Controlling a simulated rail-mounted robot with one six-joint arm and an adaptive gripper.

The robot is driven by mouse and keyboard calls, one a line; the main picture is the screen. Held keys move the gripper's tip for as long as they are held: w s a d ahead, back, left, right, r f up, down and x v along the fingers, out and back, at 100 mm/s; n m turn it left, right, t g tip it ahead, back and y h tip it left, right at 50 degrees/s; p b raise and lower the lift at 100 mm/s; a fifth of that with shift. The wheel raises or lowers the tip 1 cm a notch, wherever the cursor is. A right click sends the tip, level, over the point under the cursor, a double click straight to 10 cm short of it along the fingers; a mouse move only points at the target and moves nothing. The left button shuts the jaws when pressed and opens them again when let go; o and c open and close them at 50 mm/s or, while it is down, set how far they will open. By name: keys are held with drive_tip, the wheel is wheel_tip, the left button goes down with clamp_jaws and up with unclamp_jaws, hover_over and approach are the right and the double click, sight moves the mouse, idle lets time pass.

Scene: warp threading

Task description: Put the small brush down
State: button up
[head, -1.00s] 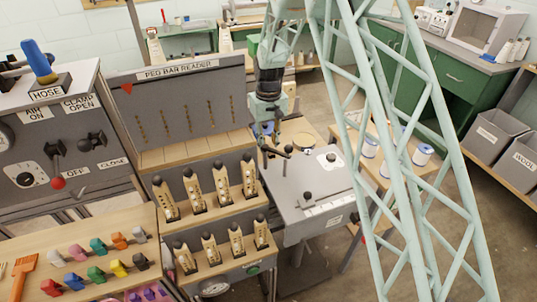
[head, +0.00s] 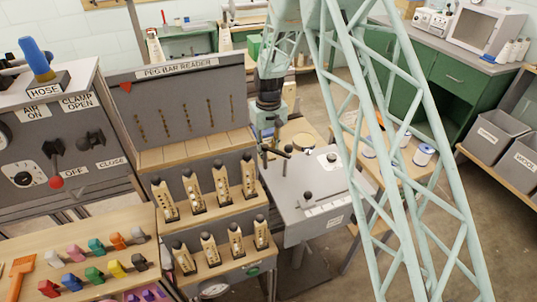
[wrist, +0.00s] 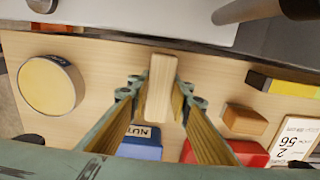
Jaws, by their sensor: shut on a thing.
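The small brush shows in the wrist view as a pale wooden block (wrist: 161,86), seen end-on between my fingers. My gripper (wrist: 160,92) is shut on it. The bristles cannot be made out. Below it is a light wooden tabletop (wrist: 110,70); I cannot tell whether the brush touches it. In the head view my gripper (head: 267,150) is beside the grey machine table, and the brush is too small to make out there.
On the wooden top are a round yellow-topped tin (wrist: 50,85), a blue box (wrist: 140,142), a red bin (wrist: 252,152), a brown block (wrist: 244,120) and a yellow-black item (wrist: 286,84). Bare wood lies between tin and brush. A grey machine table (head: 315,200) stands close by.

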drive_tip(key=shift+f, duration=0.1)
drive_tip(key=o, duration=0.9)
wheel_tip(320, 180, up, 11)
drive_tip(key=shift+f+p, duration=0.2)
drive_tip(key=shift+p, duration=0.9)
drive_tip(key=shift+r, duration=0.85)
drive_tip(key=shift+r, duration=0.1)
